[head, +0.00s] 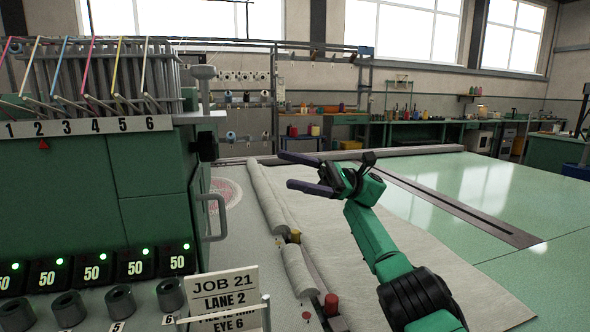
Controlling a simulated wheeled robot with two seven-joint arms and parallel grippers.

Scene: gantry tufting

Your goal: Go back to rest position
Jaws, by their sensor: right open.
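My right gripper (290,171) is open and empty, with its two dark fingers pointing left. It is in the middle of the head view, above the rolled edge of the pale cloth (365,265). Its green arm comes up from the lower right. My left gripper is not in view.
A green machine (60,190) with numbered lanes and coloured threads fills the left side. A JOB 21 card (222,285) stands at its front. A slotted rail (450,205) crosses the green table (560,190). Shelves with spools (245,98) stand behind. The table's right side is clear.

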